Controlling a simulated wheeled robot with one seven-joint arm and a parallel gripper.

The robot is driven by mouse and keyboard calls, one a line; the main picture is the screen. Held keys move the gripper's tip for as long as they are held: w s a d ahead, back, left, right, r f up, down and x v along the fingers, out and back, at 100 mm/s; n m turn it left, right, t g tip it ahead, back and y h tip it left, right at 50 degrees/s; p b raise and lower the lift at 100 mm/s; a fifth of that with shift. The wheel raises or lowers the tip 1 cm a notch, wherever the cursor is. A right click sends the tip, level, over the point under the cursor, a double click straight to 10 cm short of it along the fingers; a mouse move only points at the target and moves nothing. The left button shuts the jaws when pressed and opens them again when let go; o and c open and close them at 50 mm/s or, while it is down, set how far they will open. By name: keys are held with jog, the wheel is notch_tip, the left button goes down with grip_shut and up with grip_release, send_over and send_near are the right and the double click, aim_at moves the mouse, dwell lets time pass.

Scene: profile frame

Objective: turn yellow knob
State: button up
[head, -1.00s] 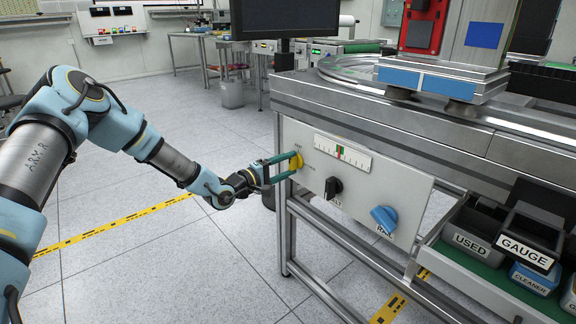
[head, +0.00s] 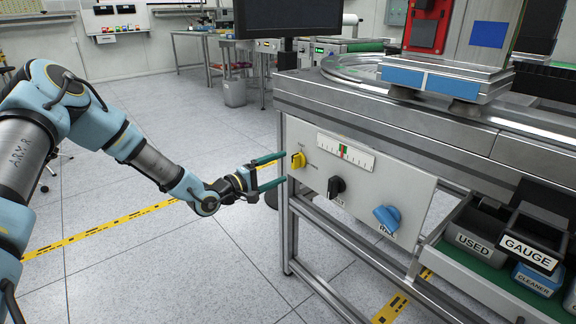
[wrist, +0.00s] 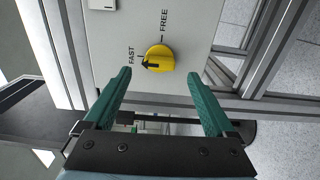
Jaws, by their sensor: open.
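The yellow knob (head: 298,160) is on the left end of the light control panel (head: 362,185). In the wrist view the yellow knob (wrist: 159,58) sits between printed words FAST and FREE, and its dark pointer mark is on the FAST side. My gripper (head: 285,168) is open and empty, just left of the panel, with its green fingers pointing at it. In the wrist view my gripper (wrist: 158,75) has one finger to each side below the knob, apart from it.
A black knob (head: 336,187) and a blue knob (head: 386,217) are on the same panel, right of the yellow one. A gauge strip (head: 346,152) is above them. Bins (head: 475,240) stand on a shelf at right.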

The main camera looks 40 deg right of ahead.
jog(key=a, duration=0.6)
jog(key=shift+w, duration=0.15)
jog(key=w+a+f+m+t+y, duration=0.1)
jog(key=w+a+t+y, duration=0.1)
jog(key=w+a+y, duration=0.5)
jog(key=w+a+f+m+t+y, duration=0.1)
jog(key=w+a+f+t+y, duration=0.15)
jog(key=a, duration=0.95)
jog(key=w+a+r+t+y, duration=0.1)
jog(key=a+r+y, duration=0.1)
jog(key=a, duration=0.3)
jog(key=w+a+r+y, duration=0.1)
jog(key=a+y, duration=0.1)
jog(key=a, duration=0.4)
jog(key=s+a+r+g+y, duration=0.1)
jog(key=s+a+r, duration=0.2)
jog(key=s+a, duration=0.25)
jog(key=s+a+r+n+g+y, duration=0.1)
jog(key=s+a+r+y, duration=0.2)
jog(key=a, duration=0.4)
jog(key=s+a+r+g, duration=0.1)
jog(key=s+a+r, duration=0.1)
jog(key=s+a, duration=0.4)
notch_tip(320, 180, up, 20)
jog(key=p, duration=1.9)
jog(key=shift+w+p, duration=0.15)
jog(key=shift+p, duration=0.25)
